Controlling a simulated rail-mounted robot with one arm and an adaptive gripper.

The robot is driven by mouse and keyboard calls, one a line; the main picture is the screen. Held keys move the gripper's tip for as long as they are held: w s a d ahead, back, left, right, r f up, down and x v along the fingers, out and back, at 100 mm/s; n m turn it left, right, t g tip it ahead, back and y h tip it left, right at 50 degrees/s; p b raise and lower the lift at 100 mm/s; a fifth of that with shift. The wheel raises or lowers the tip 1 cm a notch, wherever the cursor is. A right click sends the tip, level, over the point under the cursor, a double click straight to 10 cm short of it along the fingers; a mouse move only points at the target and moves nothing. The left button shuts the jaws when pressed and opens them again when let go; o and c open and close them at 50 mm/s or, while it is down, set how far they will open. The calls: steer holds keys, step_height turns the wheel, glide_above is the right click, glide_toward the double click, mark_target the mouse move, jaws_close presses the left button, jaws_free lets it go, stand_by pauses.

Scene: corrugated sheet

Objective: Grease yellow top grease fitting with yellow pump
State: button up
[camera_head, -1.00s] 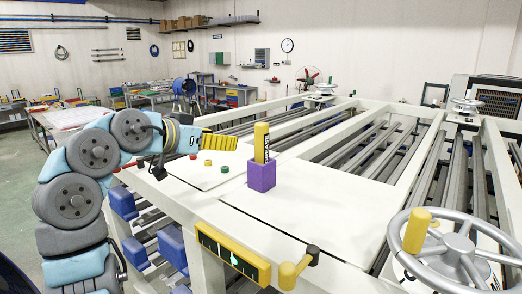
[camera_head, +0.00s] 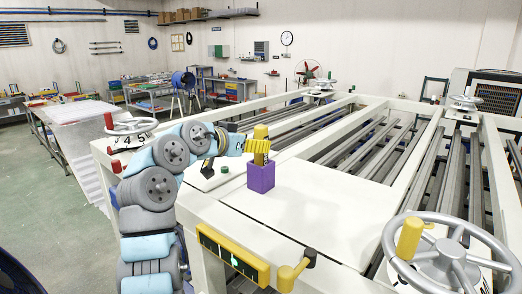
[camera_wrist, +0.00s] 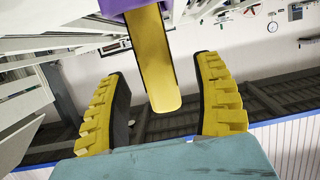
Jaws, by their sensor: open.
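The yellow pump (camera_head: 261,132) stands upright in a purple holder (camera_head: 261,177) on the white machine top. My gripper (camera_head: 258,147) is at the pump's upper part, just above the holder. In the wrist view the two ridged yellow fingers (camera_wrist: 160,75) are open, with the yellow pump (camera_wrist: 155,60) between them. A gap shows on each side of the pump, and part of the purple holder (camera_wrist: 120,4) shows at the top edge. I cannot make out the yellow top grease fitting in these views.
A green button (camera_head: 224,169) sits left of the holder. A handwheel with a yellow handle (camera_head: 410,238) is at front right, and a yellow crank (camera_head: 290,272) at the front edge. Another handwheel (camera_head: 130,126) stands behind my arm.

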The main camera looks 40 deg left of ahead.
steer(key=shift+w+d+f+p, duration=0.1)
steer(key=shift+w+p, duration=0.05)
steer(key=shift+w, duration=0.45)
steer(key=shift+w+d+f+p, duration=0.1)
steer(key=shift+w+p, duration=0.05)
steer(key=shift+w, duration=0.4)
steer(key=shift+w+a+f, duration=0.1)
steer(key=shift+w+f, duration=0.1)
steer(key=shift+w, duration=0.2)
jaws_close()
